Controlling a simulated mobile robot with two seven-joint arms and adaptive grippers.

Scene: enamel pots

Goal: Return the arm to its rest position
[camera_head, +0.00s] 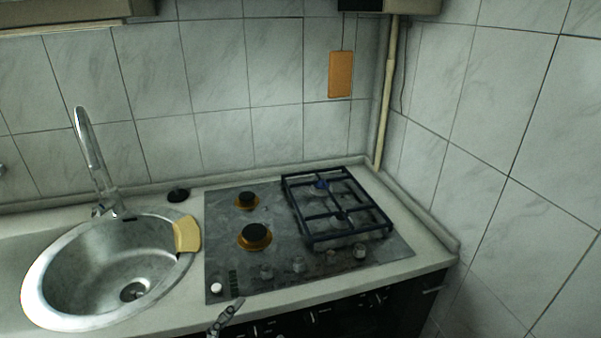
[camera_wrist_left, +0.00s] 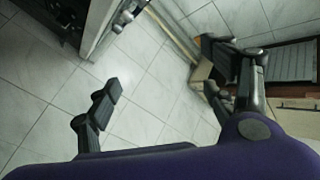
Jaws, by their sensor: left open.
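My left gripper (camera_wrist_left: 163,75) is open and empty in the wrist view, its two dark fingers spread wide apart over a light tiled floor. In the head view only a small part of my left gripper (camera_head: 225,316) shows at the bottom edge, in front of the counter's front edge. The rest of that arm is out of the head view. My right gripper is in neither view.
The hob (camera_head: 285,262) has a black grate (camera_head: 318,239) on its right half. A round sink (camera_head: 62,318) with a tap (camera_head: 88,150) and a yellow sponge-like piece (camera_head: 187,234) lie left. In the wrist view, a light cabinet edge (camera_wrist_left: 98,25) stands upper left; a box-like object (camera_wrist_left: 200,75) lies right.

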